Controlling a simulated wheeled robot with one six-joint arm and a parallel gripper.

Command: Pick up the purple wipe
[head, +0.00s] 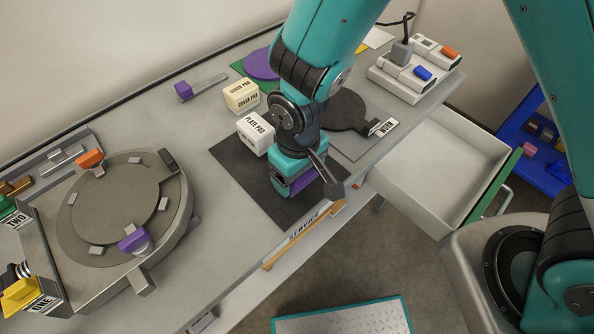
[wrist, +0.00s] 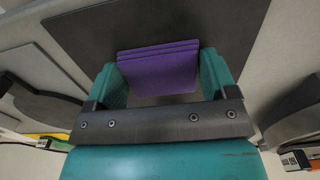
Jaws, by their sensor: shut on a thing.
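The purple wipe (wrist: 158,70) is a folded, layered purple pad between the two teal fingers of my gripper (wrist: 162,78) in the wrist view. The gripper is shut on it, with a finger at each side. In the head view a purple edge of the wipe (head: 304,181) shows under my gripper (head: 296,184), over the dark mat (head: 240,178) marked SERVICE. The arm hides much of the wipe there. I cannot tell whether the wipe touches the mat.
White PLATE PAD (head: 255,134) and cream COVER PAD (head: 241,97) boxes stand behind the gripper. A round fixture (head: 118,208) with purple and orange clamps is at left. An open drawer (head: 440,165) is at right. A rail (head: 300,238) runs along the bench's front edge.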

